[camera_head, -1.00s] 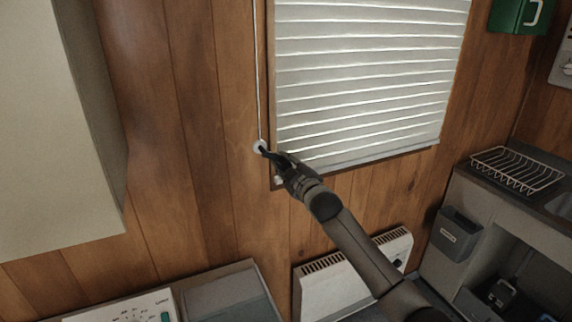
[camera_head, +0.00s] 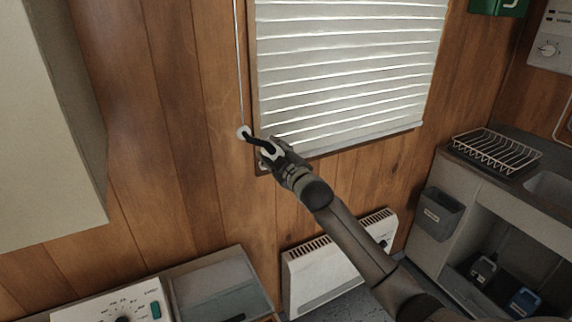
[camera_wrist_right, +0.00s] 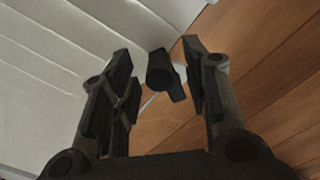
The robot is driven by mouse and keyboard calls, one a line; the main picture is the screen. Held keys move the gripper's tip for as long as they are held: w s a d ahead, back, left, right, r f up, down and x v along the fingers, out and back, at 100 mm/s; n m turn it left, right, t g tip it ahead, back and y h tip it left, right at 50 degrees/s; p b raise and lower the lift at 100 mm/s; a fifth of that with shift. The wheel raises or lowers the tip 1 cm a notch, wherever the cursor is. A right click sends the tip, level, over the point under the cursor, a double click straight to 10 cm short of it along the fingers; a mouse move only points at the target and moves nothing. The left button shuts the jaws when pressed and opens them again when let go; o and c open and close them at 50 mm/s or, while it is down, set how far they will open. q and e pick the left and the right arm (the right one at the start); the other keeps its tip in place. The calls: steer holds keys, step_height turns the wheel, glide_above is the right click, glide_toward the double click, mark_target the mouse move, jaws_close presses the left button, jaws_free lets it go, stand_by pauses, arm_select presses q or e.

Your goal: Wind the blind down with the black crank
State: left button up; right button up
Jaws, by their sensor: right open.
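The black crank (camera_head: 257,141) sticks out from a round white wall mount (camera_head: 243,132) left of the window's lower corner, with a thin cord running up from it. The pale slatted blind (camera_head: 340,75) hangs over the window, its lower edge near the bottom of the frame. My right gripper (camera_head: 270,151) is open at the crank's outer end. In the right wrist view, the crank's dark handle (camera_wrist_right: 160,70) sits between the two open fingertips, with gaps visible on both sides. My left gripper is not in view.
A pale cabinet (camera_head: 45,120) hangs at the left. Below stand a white heater (camera_head: 330,268) and a control panel (camera_head: 110,308). A wire rack (camera_head: 497,150) sits on the counter at right. The wood wall around the crank is clear.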

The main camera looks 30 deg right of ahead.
steer(key=s, duration=0.9)
steer(key=shift+s+a+r, duration=0.15)
steer(key=shift+s+a, duration=0.15)
